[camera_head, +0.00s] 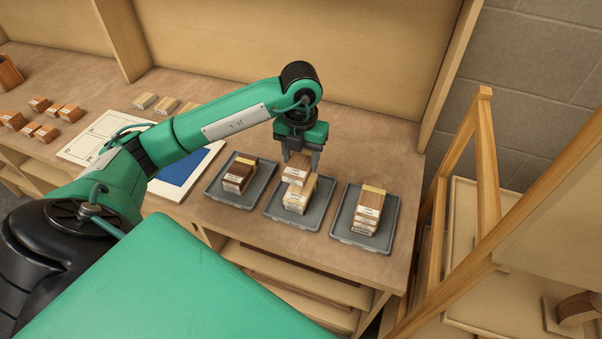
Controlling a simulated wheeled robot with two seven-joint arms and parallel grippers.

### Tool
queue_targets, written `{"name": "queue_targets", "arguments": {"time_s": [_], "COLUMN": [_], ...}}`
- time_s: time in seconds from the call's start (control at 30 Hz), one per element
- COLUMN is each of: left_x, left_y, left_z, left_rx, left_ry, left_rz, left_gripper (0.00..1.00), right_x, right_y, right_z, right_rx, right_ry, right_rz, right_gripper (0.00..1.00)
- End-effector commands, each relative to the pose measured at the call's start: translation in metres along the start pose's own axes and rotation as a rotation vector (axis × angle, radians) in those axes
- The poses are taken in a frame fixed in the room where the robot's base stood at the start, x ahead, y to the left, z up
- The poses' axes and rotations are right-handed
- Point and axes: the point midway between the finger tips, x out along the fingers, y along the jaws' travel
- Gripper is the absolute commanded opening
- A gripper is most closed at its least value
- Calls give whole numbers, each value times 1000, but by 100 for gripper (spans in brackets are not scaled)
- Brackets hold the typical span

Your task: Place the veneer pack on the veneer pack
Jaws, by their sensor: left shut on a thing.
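My left gripper (302,154) comes down over the middle grey tray (273,211). The held pack is right above a lighter veneer pack (298,197) in that tray; I cannot tell whether the two touch. The left tray (213,189) holds a dark brown pack stack (238,175). The right tray (391,234) holds a stack of labelled packs (368,210). My right gripper is out of view.
Several small wood blocks (40,104) lie on the bench at the left. A board with a blue sheet (184,168) lies behind my left arm. A wooden frame (487,150) stands at the right. The bench behind the trays (350,150) is clear.

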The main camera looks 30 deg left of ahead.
Motion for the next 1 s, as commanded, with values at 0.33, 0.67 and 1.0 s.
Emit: {"name": "queue_targets", "arguments": {"time_s": [0.33, 0.67, 1.0], "left_x": [34, 70, 72], "left_y": [0, 0, 0], "left_z": [-1, 0, 0], "left_rx": [1, 1, 1], "left_ry": [3, -1, 0], "left_rz": [0, 0, 0], "left_gripper": [28, 28, 62], "right_x": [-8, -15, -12], "right_y": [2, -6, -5], "right_z": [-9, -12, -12], "right_rx": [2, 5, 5], "right_ry": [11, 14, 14], "right_rz": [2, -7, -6], "right_gripper": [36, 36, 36]}}
